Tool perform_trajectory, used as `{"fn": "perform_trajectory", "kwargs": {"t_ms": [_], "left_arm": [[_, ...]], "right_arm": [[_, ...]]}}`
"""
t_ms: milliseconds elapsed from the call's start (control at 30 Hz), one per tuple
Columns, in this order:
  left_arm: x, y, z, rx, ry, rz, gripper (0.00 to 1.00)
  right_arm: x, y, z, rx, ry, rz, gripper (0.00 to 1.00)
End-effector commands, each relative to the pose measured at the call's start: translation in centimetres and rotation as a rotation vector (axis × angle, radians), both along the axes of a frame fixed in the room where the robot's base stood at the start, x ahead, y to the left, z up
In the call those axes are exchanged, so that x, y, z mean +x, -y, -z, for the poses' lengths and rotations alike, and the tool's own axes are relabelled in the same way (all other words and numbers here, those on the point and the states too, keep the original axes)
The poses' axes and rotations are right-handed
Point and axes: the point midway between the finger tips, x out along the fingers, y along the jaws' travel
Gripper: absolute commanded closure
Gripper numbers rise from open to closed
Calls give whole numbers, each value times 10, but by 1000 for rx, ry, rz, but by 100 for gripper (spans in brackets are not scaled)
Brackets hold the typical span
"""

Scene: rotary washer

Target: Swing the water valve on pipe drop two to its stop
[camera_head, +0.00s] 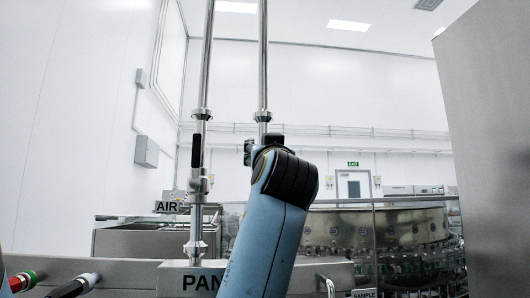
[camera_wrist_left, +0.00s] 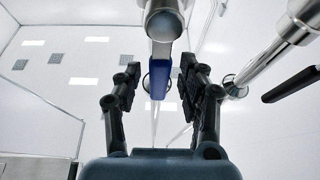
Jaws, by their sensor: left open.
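Two steel pipe drops hang side by side in the head view, the left one (camera_head: 207,60) and the right one (camera_head: 263,60). The right drop's lower part is hidden behind my blue arm. In the left wrist view, a blue valve lever (camera_wrist_left: 160,52) hangs below a round steel pipe fitting (camera_wrist_left: 164,22). My left gripper (camera_wrist_left: 160,72) is open, with one finger on each side of the blue lever in the picture. Neither finger visibly touches it. My right gripper is not in view.
The left drop carries a black lever (camera_head: 196,150), also seen right of the gripper in the wrist view (camera_wrist_left: 290,85). An AIR sign (camera_head: 172,207) stands near it. A grey cabinet (camera_head: 490,140) blocks the right side. A railed machine (camera_head: 380,230) stands behind.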

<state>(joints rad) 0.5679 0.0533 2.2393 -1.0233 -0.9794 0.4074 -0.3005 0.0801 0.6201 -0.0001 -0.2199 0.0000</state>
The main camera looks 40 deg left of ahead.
Motion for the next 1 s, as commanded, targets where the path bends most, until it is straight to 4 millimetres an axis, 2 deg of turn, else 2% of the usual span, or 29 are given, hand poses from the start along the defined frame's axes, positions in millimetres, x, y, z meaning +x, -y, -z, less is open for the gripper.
{"fn": "perform_trajectory", "kwargs": {"t_ms": [167, 400, 600, 733, 1000], "left_arm": [[0, 0, -11, 0, 6, 1, 60], [-1, 0, -59, 0, 8, 0, 60], [0, 0, -90, 0, 2, -1, 60], [0, 0, -99, 0, 0, 0, 60], [0, 0, -100, 0, -1, 0, 60]], "right_arm": [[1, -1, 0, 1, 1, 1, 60], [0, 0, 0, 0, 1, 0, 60], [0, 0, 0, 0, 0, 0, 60], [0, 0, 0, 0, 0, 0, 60], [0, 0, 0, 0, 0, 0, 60]]}}
